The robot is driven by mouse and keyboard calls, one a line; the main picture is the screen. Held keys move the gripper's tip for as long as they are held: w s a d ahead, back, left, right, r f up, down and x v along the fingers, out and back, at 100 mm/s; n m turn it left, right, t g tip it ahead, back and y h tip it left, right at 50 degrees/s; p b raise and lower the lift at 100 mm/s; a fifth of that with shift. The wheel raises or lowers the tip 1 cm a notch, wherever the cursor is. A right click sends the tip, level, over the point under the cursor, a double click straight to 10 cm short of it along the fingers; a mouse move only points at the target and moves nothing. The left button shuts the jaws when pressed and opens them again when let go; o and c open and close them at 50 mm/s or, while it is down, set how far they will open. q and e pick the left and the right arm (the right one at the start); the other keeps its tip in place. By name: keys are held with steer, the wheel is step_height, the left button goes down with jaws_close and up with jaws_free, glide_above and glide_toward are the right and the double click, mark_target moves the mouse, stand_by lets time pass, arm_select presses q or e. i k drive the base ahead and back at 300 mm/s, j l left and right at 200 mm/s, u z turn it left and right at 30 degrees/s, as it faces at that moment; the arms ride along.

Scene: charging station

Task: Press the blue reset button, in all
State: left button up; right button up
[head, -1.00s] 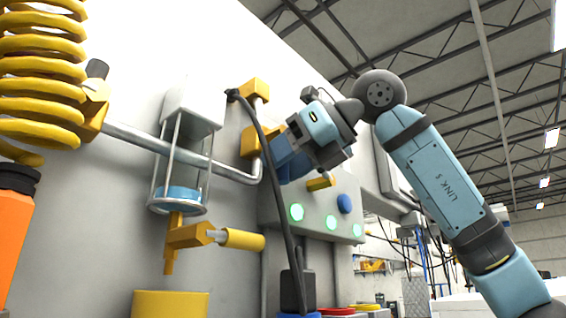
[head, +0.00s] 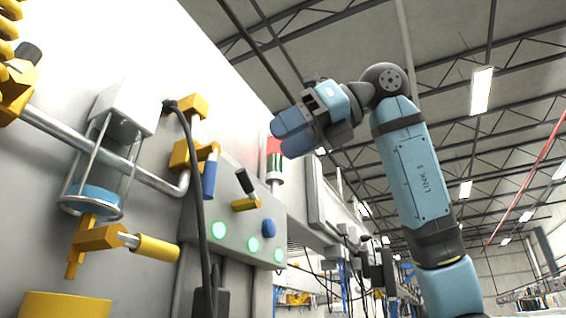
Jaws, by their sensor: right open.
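The button is fully visible. My left gripper is not in view.
A black lever on a yellow base (head: 246,203) stands just left of the blue button. A yellow valve with a blue handle (head: 209,176) and a red-and-green signal light (head: 274,160) are nearby.

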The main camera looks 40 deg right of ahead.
mark_target(269, 228)
steer(key=k+l, duration=1.25)
